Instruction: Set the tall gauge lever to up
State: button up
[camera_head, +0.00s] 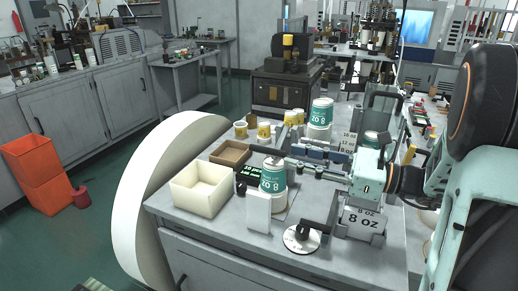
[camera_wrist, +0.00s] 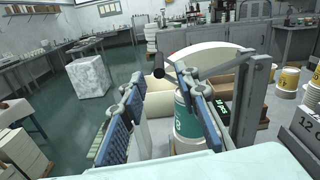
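My gripper (camera_head: 318,158) reaches left over the bench in the head view. Its blue-padded fingers stand wide apart in the wrist view (camera_wrist: 160,88), with nothing gripped between them. A dark round knob (camera_wrist: 158,72) shows between the fingertips; I cannot tell if it is the tall gauge lever's end. A grey post with a slanted bar (camera_wrist: 250,105) stands just right of the right finger. A teal and white 8 oz cup (camera_head: 273,178) stands below and left of the gripper; the right finger partly hides it in the wrist view (camera_wrist: 189,128). The lever's position is unclear.
A cream bin (camera_head: 200,190) and a brown tray (camera_head: 231,153) stand left of the cup. A white upright plate (camera_head: 258,213), a round dial (camera_head: 302,240) and an 8 oz block (camera_head: 360,222) stand at the front. Stacked cups (camera_head: 320,115) stand behind.

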aim_at(262, 150)
jog(key=x, duration=0.9)
jog(key=shift+a+p, duration=0.1)
jog(key=shift+p, duration=0.25)
jog(key=shift+c, duration=0.3)
grip_shut()
